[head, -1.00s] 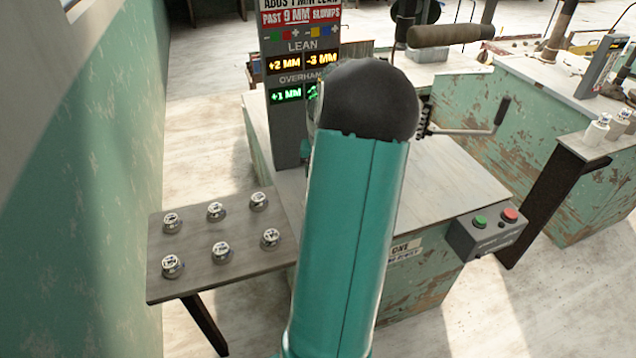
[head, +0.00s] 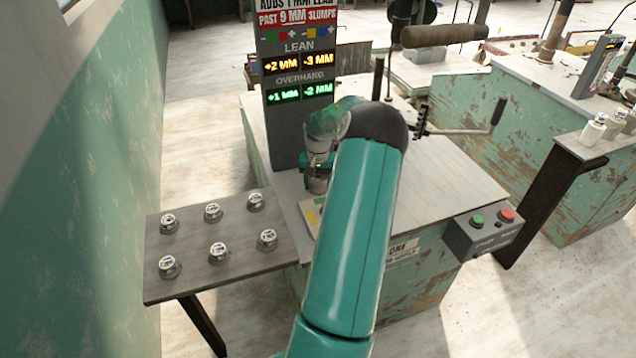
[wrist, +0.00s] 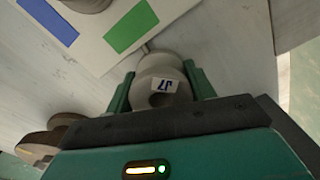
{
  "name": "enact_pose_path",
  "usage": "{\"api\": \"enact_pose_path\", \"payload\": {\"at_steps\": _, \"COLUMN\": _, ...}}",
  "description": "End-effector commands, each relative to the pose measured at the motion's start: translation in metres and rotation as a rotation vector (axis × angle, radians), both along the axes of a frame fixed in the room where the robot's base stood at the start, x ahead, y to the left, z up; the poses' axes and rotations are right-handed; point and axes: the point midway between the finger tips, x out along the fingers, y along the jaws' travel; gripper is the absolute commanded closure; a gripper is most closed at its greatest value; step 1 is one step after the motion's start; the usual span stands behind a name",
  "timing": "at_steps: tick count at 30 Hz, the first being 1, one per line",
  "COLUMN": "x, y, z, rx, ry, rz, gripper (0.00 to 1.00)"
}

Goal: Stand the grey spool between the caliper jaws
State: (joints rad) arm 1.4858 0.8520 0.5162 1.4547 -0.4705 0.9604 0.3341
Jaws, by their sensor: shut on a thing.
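My gripper shows in the wrist view (wrist: 160,90), its two green fingers shut on a grey spool (wrist: 162,66) with a white label bearing dark marks. The spool sits between the fingers, with the pale bench top behind it; I cannot tell whether it touches the bench. In the head view my gripper (head: 317,175) is small, in front of the sign post, and my teal arm hides much of the bench behind it. I cannot make out the caliper jaws for certain in either view.
A white card with coloured patches (wrist: 98,38) lies on the bench beside the spool. Brown rounded things (wrist: 42,140) are at lower left. A side shelf (head: 235,243) holds several labelled weights. The sign (head: 300,85) stands behind; a button box (head: 487,232) is at right.

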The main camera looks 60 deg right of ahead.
Motion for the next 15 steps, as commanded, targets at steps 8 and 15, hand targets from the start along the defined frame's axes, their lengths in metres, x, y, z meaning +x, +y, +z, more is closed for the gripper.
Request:
{"api": "enact_pose_path", "payload": {"at_steps": 8, "x": 0.0004, "y": -0.0002, "z": -0.001, "rx": -0.002, "ry": -0.001, "rz": 0.0, "gripper": 0.76}}
{"api": "enact_pose_path", "payload": {"at_steps": 15, "x": 0.0002, "y": 0.0001, "z": -0.0033, "rx": -0.001, "ry": -0.001, "rz": 0.0, "gripper": 0.24}}
